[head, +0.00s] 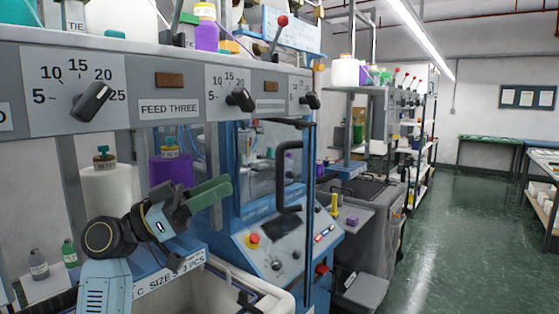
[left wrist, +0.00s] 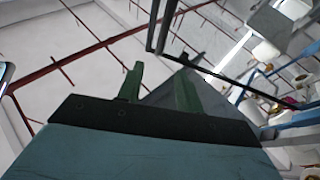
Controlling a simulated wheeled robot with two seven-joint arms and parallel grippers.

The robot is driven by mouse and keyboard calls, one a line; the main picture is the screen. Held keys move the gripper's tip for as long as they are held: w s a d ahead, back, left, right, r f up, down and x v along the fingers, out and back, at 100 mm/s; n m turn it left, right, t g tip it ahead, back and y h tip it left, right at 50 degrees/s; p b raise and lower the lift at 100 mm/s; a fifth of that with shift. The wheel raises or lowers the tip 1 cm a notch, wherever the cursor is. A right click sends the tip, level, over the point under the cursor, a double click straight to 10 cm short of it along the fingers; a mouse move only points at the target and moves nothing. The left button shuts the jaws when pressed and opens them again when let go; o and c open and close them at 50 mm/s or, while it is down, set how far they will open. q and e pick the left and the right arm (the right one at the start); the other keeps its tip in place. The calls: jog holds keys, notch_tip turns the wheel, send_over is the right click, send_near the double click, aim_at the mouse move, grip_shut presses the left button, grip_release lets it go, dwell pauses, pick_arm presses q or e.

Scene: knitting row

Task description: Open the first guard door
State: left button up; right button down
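The nearest knitting machine has a blue-framed guard door (head: 258,165) with a clear panel. A black bent handle (head: 283,185) stands upright along its right side. Whether the door is fully closed is hard to tell. My left gripper (head: 222,188) is in front of and left of the door, pointing right, apart from the handle. In the left wrist view its two green fingers (left wrist: 160,82) stand apart with nothing visible held between them. Dark bars (left wrist: 162,28) show beyond the fingertips. My right gripper is not in view.
A grey dial rail (head: 180,82) with black knobs runs above my left arm. Yarn cones (head: 108,190) stand behind the arm, and a white bin (head: 215,288) is below it. A control panel (head: 285,245) with a red button is under the door. Green floor (head: 465,230) is clear at right.

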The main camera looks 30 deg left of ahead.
pick_arm(q)
notch_tip(320, 180, up, 4)
jog(key=p, duration=0.4)
send_over(280, 203)
jog(key=a, duration=0.1)
jog(key=shift+w+d+r+p, duration=0.3)
jog(key=shift+p, duration=0.05)
grip_shut()
